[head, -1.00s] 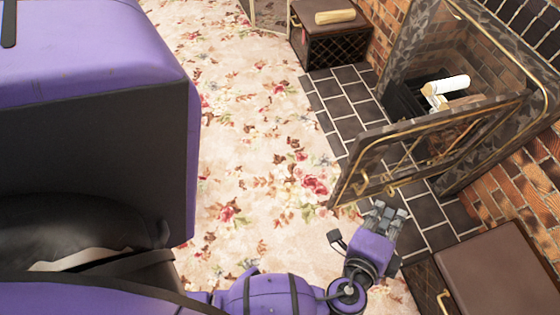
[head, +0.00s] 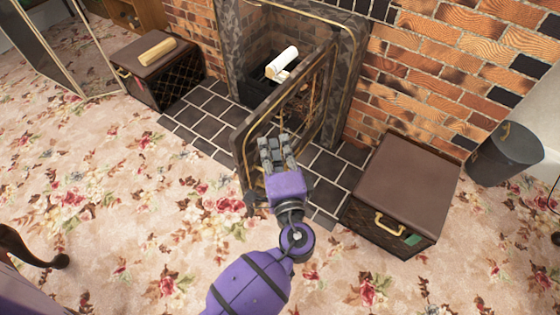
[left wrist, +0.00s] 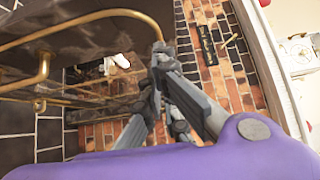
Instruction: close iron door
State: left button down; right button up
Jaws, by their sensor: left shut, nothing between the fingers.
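The iron door (head: 296,92) of the fireplace stands open, swung out over the dark hearth tiles, with gold trim and bars. My left gripper (head: 275,142) is shut and empty, close beside the door's face on its right side in the head view. I cannot tell whether it touches the door. In the left wrist view the gripper fingers (left wrist: 163,70) are together, and the door's gold bars (left wrist: 40,70) show to their left. The firebox opening (head: 262,45) holds pale logs (head: 283,64) behind the door. My right gripper is not in view.
A brown box (head: 408,180) with a gold handle stands right of the hearth. Another box (head: 150,78) with a log on top stands left of it. A dark bucket (head: 503,152) is at the far right. The floral carpet (head: 130,200) in front is mostly clear.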

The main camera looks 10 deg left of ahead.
pick_arm(q)
jog(key=shift+w+a, duration=0.2)
jog(key=shift+a, duration=0.5)
jog(key=shift+w+a, duration=0.15)
jog(key=shift+a, duration=0.5)
